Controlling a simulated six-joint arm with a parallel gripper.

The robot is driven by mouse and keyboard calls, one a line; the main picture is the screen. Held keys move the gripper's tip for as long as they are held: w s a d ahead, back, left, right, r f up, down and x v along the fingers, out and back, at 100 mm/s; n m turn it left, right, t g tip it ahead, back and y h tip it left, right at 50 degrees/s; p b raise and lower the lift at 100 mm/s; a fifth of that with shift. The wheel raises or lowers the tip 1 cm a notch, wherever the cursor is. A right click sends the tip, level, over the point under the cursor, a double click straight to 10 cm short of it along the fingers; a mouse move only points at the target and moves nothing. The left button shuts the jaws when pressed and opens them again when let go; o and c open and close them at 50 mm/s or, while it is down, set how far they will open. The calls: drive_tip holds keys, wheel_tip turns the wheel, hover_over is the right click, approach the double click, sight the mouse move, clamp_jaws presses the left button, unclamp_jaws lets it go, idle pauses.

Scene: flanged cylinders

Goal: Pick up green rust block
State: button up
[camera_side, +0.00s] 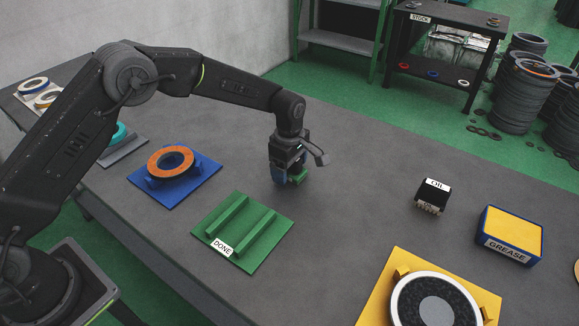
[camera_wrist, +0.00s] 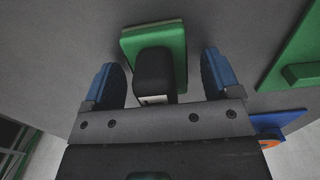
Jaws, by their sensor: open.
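The green block (camera_wrist: 182,50) has a green base, with a black raised part (camera_wrist: 153,70) on it that bears a small white label. In the wrist view it lies ahead of my gripper (camera_wrist: 160,62). The two blue fingers are spread apart on either side of the black part, with a gap on each side. In the side view my gripper (camera_side: 287,172) points down close above the table, and the green block (camera_side: 299,176) shows partly beside the fingers. The rest of it is hidden behind my gripper. I cannot read the label.
A green DONE plate (camera_side: 265,244) with two raised rails lies in front on the grey table. A blue plate (camera_side: 205,182) with an orange ring is left of it. A black OIL block (camera_side: 433,194), a GREASE box (camera_side: 511,234) and a yellow plate (camera_side: 407,264) stand to the right.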

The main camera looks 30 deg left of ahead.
drive_tip(key=shift+c, duration=0.5)
drive_tip(key=c, duration=1)
drive_tip(key=shift+r, duration=0.1)
drive_tip(key=shift+r, duration=0.6)
wheel_tip(320, 180, up, 3)
drive_tip(key=shift+f, duration=0.2)
drive_tip(key=s+a+r, duration=0.1)
drive_tip(key=a+r, duration=0.1)
drive_tip(key=a, duration=0.1)
drive_tip(key=s+a+r, duration=0.1)
drive_tip(key=a+r, duration=0.1)
drive_tip(key=a, duration=0.2)
drive_tip(key=s+a+r, duration=0.1)
drive_tip(key=a+r, duration=0.2)
drive_tip(key=a, duration=0.1)
drive_tip(key=shift+a, duration=0.15)
